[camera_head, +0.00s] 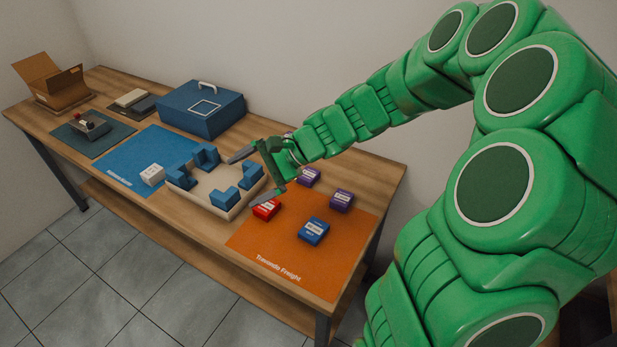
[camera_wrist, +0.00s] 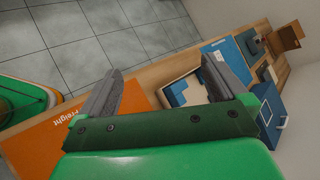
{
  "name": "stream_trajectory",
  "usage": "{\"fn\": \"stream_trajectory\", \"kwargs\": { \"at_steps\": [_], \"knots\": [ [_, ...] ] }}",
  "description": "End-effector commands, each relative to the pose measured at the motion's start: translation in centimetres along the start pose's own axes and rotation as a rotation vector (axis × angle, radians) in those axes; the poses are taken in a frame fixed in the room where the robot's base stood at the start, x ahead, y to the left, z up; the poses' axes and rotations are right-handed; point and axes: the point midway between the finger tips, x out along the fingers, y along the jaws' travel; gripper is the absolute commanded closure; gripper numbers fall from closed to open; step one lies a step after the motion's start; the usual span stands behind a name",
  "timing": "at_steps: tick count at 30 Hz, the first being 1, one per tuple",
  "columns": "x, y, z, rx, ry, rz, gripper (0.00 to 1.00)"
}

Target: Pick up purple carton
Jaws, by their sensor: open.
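Two purple cartons lie on the orange mat in the head view. The other purple carton (camera_head: 341,200) is farther right, near the mat's right side. My gripper (camera_head: 250,179) is open above the table, between the beige tray and the orange mat. In the wrist view my gripper (camera_wrist: 161,66) shows its two fingers apart with nothing between them. No purple carton shows in the wrist view.
A red carton (camera_head: 266,209) and a blue carton (camera_head: 314,231) share the orange mat (camera_head: 285,262). The beige tray (camera_head: 213,203) holds blue blocks. A white carton (camera_head: 152,175) lies on the blue mat (camera_head: 125,160). A blue case (camera_head: 201,112) and open cardboard box (camera_head: 50,85) stand farther left.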

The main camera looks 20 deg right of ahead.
Motion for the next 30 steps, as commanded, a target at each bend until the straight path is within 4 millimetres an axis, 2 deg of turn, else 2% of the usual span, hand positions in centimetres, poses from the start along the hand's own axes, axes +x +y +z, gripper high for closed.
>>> {"fn": "stream_trajectory", "kwargs": {
  "at_steps": [1,8,14,20,24,27,30],
  "knots": [
    [0.0,-0.4,-1.5,0.048,-0.001,-0.034,0.01],
    [-0.7,-2.5,-8.0,0.266,0.005,-0.203,0.01],
    [-1.8,-2.8,-14.6,0.470,0.022,-0.342,0.01],
    [-3.2,-1.5,-21.7,0.685,0.046,-0.475,0.01],
    [-4.4,0.5,-26.8,0.839,0.069,-0.566,0.01],
    [-5.0,2.1,-29.8,0.934,0.083,-0.617,0.01],
    [-5.5,3.3,-31.9,1.002,0.094,-0.655,0.01]
  ]
}}
